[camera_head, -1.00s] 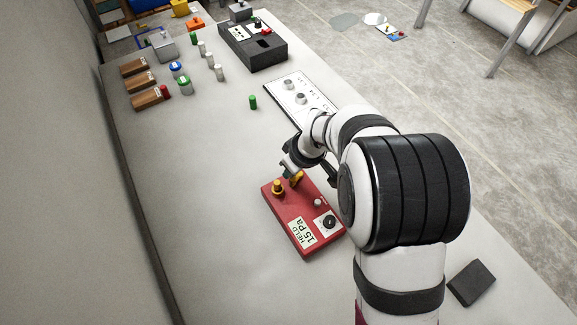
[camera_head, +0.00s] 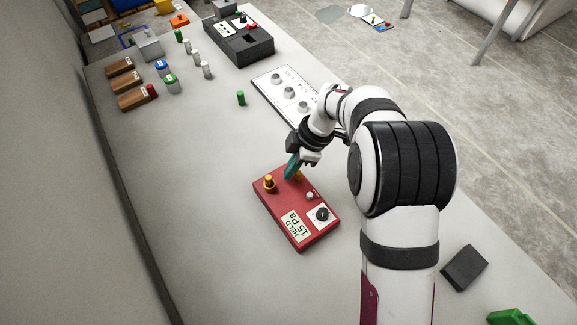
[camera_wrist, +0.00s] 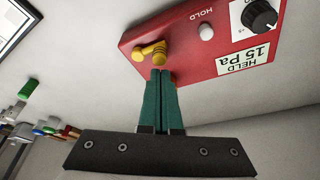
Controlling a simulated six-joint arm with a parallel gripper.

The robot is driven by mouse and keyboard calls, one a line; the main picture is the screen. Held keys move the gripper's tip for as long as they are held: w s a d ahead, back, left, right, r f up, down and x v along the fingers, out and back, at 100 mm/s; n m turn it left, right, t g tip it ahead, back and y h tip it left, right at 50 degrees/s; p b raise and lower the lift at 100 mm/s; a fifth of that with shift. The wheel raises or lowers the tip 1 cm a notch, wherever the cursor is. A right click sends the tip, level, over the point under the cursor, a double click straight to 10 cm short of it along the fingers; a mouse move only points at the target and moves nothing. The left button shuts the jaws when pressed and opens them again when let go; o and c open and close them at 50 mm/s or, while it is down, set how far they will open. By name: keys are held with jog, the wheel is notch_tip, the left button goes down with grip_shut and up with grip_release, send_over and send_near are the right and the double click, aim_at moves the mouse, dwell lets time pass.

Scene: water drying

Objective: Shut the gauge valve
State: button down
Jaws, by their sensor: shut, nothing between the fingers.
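The red gauge box (camera_head: 318,232) lies on the table, with a label reading HELD 15 Pa. It also shows in the wrist view (camera_wrist: 200,64), with its black dial (camera_wrist: 262,16). Another yellow part (camera_head: 298,176) shows beside my fingers, partly hidden. In the wrist view a yellow valve with a handle (camera_wrist: 152,50) is just past my fingertips. My gripper (camera_head: 289,177) is shut and empty, its teal fingers together; it also shows in the wrist view (camera_wrist: 160,71). I cannot tell whether the tips touch the valve.
A white plate with several round posts (camera_head: 288,92) lies behind my gripper. A green-topped cylinder (camera_head: 241,98) and a black device (camera_head: 240,45) stand farther back. A dark block (camera_head: 464,268) lies at right. The table left of the gauge is clear.

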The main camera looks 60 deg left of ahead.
jog(key=shift+a, duration=0.15)
jog(key=shift+w+a, duration=0.35)
jog(key=shift+a, duration=0.25)
jog(key=shift+s+a, duration=0.15)
jog(key=shift+s, duration=0.2)
jog(key=s, duration=0.1)
jog(key=s+a, duration=0.1)
jog(key=s, duration=0.1)
jog(key=shift+s+a, duration=0.15)
jog(key=shift+s, duration=0.05)
jog(key=v, duration=1)
jog(key=shift+w+a, duration=0.15)
jog(key=shift+w, duration=0.25)
